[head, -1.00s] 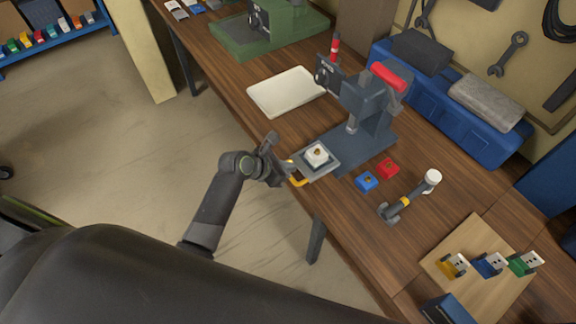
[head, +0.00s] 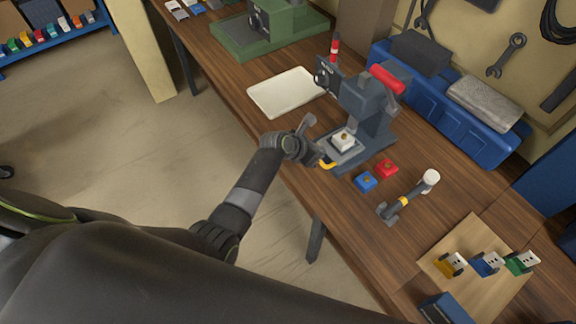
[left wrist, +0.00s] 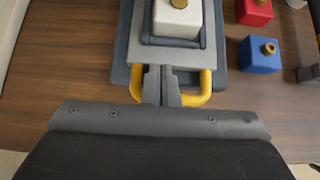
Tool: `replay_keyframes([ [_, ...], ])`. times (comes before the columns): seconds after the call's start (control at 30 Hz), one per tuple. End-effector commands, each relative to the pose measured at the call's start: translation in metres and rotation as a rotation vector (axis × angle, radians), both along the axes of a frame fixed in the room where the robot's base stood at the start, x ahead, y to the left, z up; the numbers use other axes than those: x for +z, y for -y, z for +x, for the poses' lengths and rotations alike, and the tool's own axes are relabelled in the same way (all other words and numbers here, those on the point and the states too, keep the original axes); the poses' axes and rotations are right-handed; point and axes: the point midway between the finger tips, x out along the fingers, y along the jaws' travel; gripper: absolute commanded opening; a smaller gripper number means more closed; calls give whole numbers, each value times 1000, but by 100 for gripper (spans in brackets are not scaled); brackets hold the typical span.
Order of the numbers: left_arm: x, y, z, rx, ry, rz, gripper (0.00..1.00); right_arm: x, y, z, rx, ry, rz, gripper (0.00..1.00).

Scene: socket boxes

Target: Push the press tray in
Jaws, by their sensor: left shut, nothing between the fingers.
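The press (head: 362,104) is a dark grey-blue machine with a red handle, standing on the wooden bench. Its grey tray (head: 347,152) lies on the press base, with a white block (head: 344,139) bearing a brass knob on it. The tray has a yellow handle (head: 327,163) at its front. My left gripper (head: 315,155) is shut and empty at the tray's front. In the left wrist view the shut fingers (left wrist: 162,86) reach inside the yellow handle loop (left wrist: 204,90), up to the front edge of the tray (left wrist: 190,58). My right gripper is not in view.
A blue block (head: 365,182) and a red block (head: 387,168) sit right of the press. A white tray (head: 286,92) lies left of the press, and a blue toolbox (head: 450,110) stands behind.

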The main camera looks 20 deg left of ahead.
Motion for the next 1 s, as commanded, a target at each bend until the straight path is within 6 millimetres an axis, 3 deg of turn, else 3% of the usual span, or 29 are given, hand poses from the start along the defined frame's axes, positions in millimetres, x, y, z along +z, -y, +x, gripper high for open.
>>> replay_keyframes([
  [0.2, -1, 15, 18, -1, -2, 0, 0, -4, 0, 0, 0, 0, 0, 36],
  [0.67, 1, 16, 20, 0, 0, 0, 0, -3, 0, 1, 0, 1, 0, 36],
  [1.0, 16, 14, 16, -4, -1, 0, 0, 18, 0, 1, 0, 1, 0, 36],
])
